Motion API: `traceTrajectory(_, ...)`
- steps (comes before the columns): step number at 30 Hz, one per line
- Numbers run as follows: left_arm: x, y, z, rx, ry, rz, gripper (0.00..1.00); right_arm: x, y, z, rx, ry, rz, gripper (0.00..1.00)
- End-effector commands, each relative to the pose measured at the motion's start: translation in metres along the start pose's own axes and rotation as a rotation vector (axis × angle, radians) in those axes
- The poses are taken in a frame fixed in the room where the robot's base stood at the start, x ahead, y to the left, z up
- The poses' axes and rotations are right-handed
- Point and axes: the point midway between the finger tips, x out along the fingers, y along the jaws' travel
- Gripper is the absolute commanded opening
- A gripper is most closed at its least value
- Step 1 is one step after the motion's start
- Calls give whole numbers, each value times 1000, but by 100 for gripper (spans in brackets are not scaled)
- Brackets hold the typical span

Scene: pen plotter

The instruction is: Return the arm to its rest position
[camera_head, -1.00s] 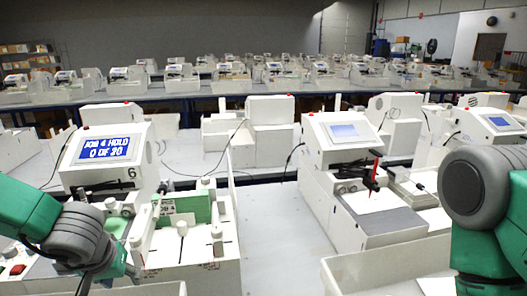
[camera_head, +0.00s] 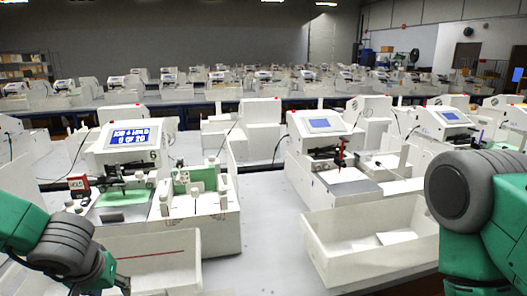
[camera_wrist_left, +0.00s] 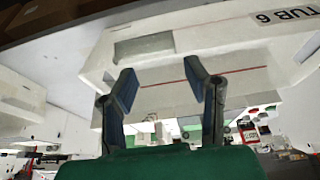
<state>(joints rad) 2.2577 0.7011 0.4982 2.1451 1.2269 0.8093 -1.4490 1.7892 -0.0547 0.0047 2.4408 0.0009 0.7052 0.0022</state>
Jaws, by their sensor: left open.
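My left arm comes in from the left in the head view, and its gripper (camera_head: 112,272) is low in front of the plotter, partly hidden by the wrist. In the left wrist view the left gripper (camera_wrist_left: 161,90) has its two dark fingers apart with nothing between them. Beyond the fingers is a white tub (camera_wrist_left: 240,38) labelled "TUB 6".
A white tub with a red line (camera_head: 165,275) stands in front of the left plotter. Another open white bin (camera_head: 318,243) holds white sheets at centre right. A second plotter (camera_head: 322,128) with a red pen stands behind it. Clear pale tabletop (camera_head: 262,215) lies between the plotters.

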Motion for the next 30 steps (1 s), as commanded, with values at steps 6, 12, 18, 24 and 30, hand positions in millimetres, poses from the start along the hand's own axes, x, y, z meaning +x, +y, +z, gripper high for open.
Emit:
traceTrajectory(6, 24, 0, 21, 22, 1, -26, 42, 11, 0, 0, 0, 1, 0, 0)
traceTrajectory(12, 58, 1, 54, 57, 4, -55, 42, 26, 0, 1, 0, 1, 0, 0)
traceTrajectory(18, 100, 0, 108, 110, 1, -68, 42, 47, 0, 2, 0, 0, 0, 0)
traceTrajectory(24, 158, -2, 198, 198, -55, -44, 42, 83, -1, 4, 0, 0, 0, 0)
traceTrajectory(30, 198, -15, 318, 273, -210, 21, 42, 122, -1, 7, 0, 0, 0, 0)
